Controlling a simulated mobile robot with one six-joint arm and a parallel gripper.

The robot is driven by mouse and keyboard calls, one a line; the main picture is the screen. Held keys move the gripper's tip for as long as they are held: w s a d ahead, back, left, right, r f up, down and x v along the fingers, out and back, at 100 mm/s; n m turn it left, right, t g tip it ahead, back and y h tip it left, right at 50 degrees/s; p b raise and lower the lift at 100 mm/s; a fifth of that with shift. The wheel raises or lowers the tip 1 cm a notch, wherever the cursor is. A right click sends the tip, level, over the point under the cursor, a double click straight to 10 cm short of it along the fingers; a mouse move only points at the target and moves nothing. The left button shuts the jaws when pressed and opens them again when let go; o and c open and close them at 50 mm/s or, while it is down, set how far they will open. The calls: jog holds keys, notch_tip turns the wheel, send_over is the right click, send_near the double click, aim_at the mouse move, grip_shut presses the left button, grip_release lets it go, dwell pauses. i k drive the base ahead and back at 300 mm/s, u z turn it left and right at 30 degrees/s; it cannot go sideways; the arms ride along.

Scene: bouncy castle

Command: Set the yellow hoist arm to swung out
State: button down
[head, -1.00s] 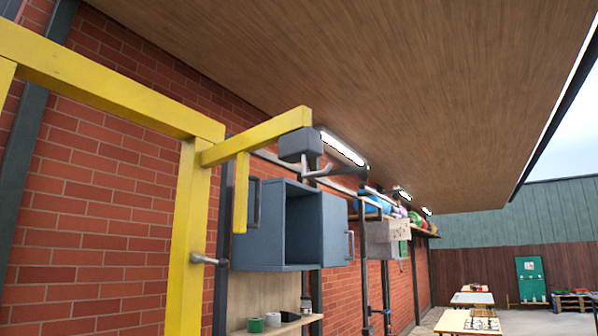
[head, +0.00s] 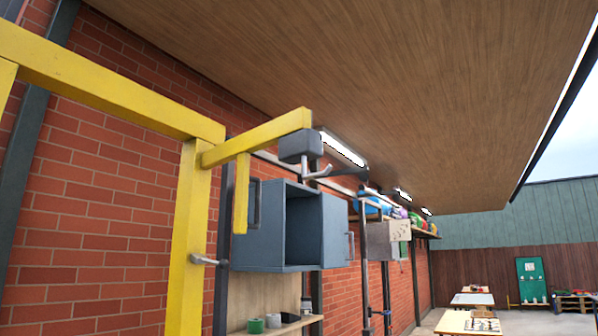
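The yellow hoist arm (head: 258,137) is a square beam at the top of a yellow post (head: 190,235). It reaches to the right and upward in the picture, at an angle to the long yellow beam (head: 100,85) on the left. A grey block (head: 300,146) hangs at its end with a light grey hook (head: 317,171) below. A shorter yellow bar (head: 241,193) hangs down from the arm. A grey handle (head: 207,261) sticks out from the post. I cannot make out my gripper in the head view.
A blue-grey wall cabinet (head: 257,257) stands open behind the arm, its door (head: 336,230) on the right. A wooden shelf (head: 285,325) is below. Dark uprights (head: 365,270) stand along the brick wall. Tables (head: 465,322) stand far right. A wooden ceiling (head: 380,80) is overhead.

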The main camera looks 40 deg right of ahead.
aim_at(298, 143)
jog(key=k, duration=1.85)
jog(key=u, duration=1.2)
jog(key=i, duration=1.05)
jog(key=z, duration=0.1)
